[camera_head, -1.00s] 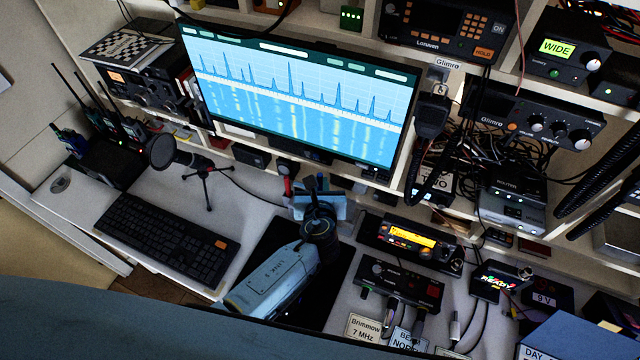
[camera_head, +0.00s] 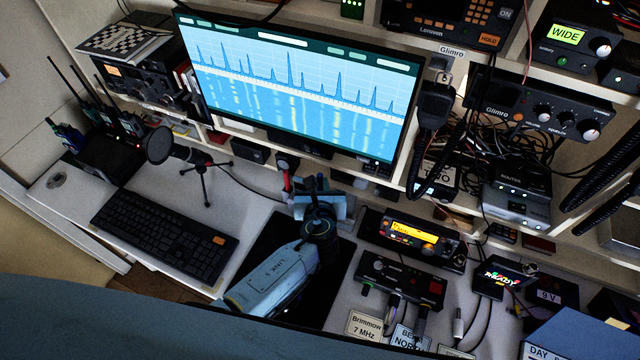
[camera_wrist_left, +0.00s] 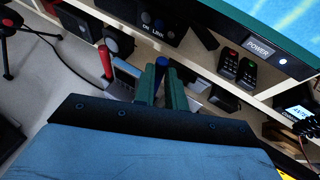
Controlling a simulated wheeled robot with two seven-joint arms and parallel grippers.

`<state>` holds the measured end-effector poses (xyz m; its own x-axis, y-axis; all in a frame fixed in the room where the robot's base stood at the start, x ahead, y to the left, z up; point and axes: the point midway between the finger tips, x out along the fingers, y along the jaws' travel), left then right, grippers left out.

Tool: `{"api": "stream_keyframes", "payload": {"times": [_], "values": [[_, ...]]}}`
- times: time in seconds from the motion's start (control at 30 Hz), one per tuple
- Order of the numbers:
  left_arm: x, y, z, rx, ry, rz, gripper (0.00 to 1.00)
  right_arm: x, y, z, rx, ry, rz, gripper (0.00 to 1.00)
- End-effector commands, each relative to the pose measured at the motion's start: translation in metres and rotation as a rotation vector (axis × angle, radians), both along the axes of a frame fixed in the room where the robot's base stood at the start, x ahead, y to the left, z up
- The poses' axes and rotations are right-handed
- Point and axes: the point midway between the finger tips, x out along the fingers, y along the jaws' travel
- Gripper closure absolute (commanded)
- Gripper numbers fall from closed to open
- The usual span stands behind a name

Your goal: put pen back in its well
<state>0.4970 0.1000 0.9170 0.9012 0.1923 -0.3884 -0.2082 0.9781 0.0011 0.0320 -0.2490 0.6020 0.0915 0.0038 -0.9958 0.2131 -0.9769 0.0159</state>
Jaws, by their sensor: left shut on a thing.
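My left gripper (camera_wrist_left: 162,88) is shut on a blue pen, whose blue top (camera_wrist_left: 163,63) shows between the green fingers in the left wrist view. The lower part of the pen is hidden by the fingers. In the head view the left gripper (camera_head: 317,186) is over the back of the desk, at a pale grey-blue holder (camera_head: 299,207). The holder also shows just beyond the fingers in the left wrist view (camera_wrist_left: 125,73), with a red upright item (camera_wrist_left: 105,61) at its left. I cannot tell whether the pen is inside a well. My right gripper is not in view.
The monitor (camera_head: 290,85) hangs behind and above the gripper. A microphone on a tripod (camera_head: 183,150) and a keyboard (camera_head: 165,235) are to the left. A radio with a yellow display (camera_head: 412,238) is close on the right. Two remotes (camera_wrist_left: 238,68) lie on the shelf behind.

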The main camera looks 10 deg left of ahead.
Motion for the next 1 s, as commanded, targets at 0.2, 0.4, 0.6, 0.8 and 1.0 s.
{"api": "stream_keyframes", "payload": {"times": [0.2, 0.4, 0.6, 0.8, 1.0], "values": [[0.0, 0.0, -0.006, 0.001, 0.0, 0.0, 1.0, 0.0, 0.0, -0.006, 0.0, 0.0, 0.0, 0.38], [0.0, 0.0, -0.011, 0.0, -0.001, 0.0, 1.0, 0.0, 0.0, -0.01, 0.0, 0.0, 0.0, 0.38], [0.0, 0.0, -0.016, 0.0, -0.001, 0.0, 1.0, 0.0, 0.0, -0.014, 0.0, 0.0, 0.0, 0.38], [0.0, 0.0, -0.021, 0.0, 0.0, 0.0, 1.0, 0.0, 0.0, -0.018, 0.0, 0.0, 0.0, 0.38], [0.0, 0.0, -0.026, 0.0, 0.0, 0.0, 1.0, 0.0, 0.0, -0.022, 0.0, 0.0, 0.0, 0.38]]}}
